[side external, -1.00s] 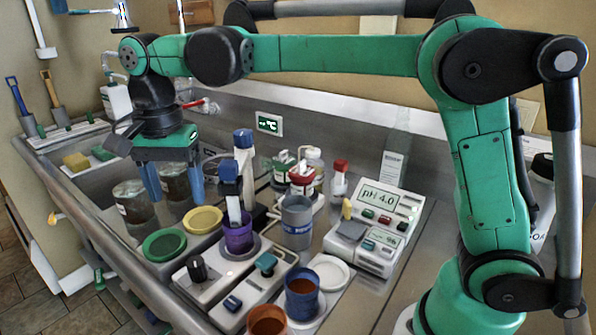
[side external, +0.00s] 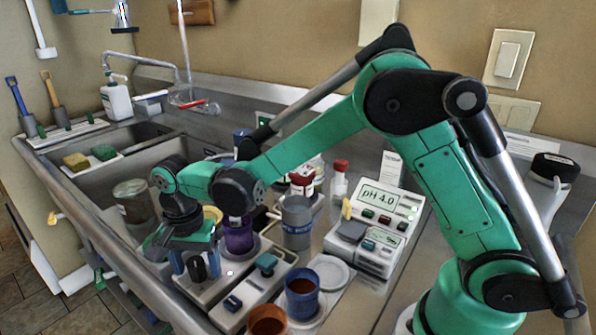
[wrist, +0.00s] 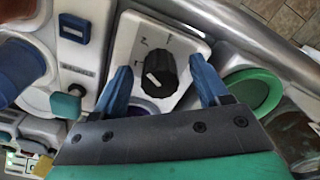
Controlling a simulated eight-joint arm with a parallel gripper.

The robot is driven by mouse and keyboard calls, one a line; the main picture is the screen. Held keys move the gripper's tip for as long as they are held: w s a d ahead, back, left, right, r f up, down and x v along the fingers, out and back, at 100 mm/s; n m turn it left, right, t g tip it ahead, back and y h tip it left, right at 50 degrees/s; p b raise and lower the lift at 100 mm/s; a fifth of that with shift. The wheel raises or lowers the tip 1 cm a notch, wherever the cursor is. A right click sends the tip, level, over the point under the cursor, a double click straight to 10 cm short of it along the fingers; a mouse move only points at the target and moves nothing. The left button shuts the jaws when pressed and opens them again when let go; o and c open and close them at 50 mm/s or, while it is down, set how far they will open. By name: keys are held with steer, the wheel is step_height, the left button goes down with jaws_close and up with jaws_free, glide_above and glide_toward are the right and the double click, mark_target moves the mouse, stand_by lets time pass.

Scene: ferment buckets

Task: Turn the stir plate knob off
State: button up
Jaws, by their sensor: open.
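The black stir plate knob (wrist: 158,74) sits on a white panel with printed marks around it. It has a white pointer mark. In the side view the knob (side external: 197,268) shows between my blue fingers. My gripper (wrist: 160,68) is open, with one finger on each side of the knob and a visible gap to it in the wrist view. In the side view my gripper (side external: 196,260) points down over the front of the pale stir plate (side external: 228,271). A purple cup (side external: 238,236) stands on the plate behind it. I cannot tell whether a finger touches the panel.
A second device with a teal knob (side external: 267,262) and a blue cup (side external: 302,292) are to the right. A grey cup (side external: 297,222) and the pH meter (side external: 372,225) stand farther right. A glass jar (side external: 133,200) is at left.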

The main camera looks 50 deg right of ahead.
jaws_close()
steer(key=shift+n, duration=0.4)
steer(key=n, duration=1)
steer(key=shift+n, duration=0.4)
steer(key=n, duration=0.6)
steer(key=shift+a, duration=0.1)
steer(key=n, duration=0.6)
steer(key=shift+n, duration=0.3)
